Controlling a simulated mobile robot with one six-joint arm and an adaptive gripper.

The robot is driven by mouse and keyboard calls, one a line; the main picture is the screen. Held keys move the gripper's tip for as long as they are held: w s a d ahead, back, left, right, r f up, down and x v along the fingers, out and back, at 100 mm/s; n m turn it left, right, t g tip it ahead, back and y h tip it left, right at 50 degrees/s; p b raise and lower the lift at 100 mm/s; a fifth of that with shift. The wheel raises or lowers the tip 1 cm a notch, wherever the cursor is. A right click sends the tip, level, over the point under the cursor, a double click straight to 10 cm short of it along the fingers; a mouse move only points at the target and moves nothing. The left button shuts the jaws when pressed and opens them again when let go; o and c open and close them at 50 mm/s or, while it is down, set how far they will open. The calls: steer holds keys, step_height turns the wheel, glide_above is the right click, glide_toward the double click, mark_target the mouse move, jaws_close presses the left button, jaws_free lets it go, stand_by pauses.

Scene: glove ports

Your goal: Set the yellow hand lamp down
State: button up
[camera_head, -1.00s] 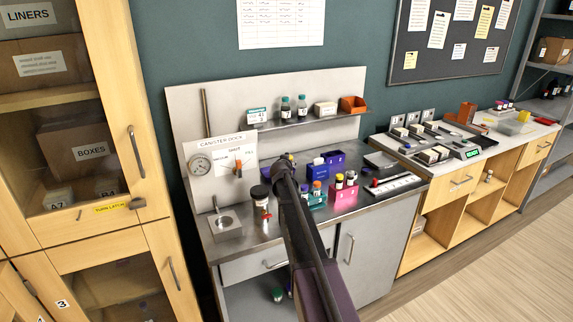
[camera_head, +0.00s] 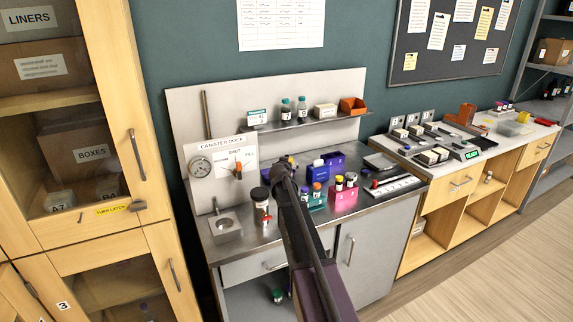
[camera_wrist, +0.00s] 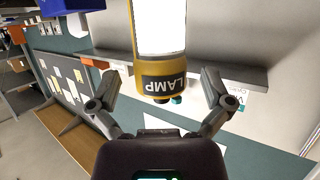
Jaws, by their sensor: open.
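The yellow hand lamp (camera_wrist: 158,82) shows in the wrist view, with a yellow end marked LAMP and a bright white body that runs out of the top of the picture. My gripper (camera_wrist: 160,92) is open, with one finger on each side of the lamp and visible gaps between fingers and lamp. In the head view my gripper (camera_head: 287,165) is seen from behind, over the grey workbench (camera_head: 265,232). My arm hides most of the gripper there, and the lamp cannot be made out. What the lamp rests on is hidden.
A dark-lidded jar (camera_head: 261,205) stands left of my gripper. A teal holder (camera_head: 317,202), a pink holder (camera_head: 344,198) and a blue bin (camera_head: 330,166) are close on the right. A shelf (camera_head: 310,122) with bottles runs behind.

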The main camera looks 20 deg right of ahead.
steer(key=p+v, duration=0.3)
steer(key=v, duration=0.7)
steer(key=shift+s+a, duration=0.1)
stand_by(1.0)
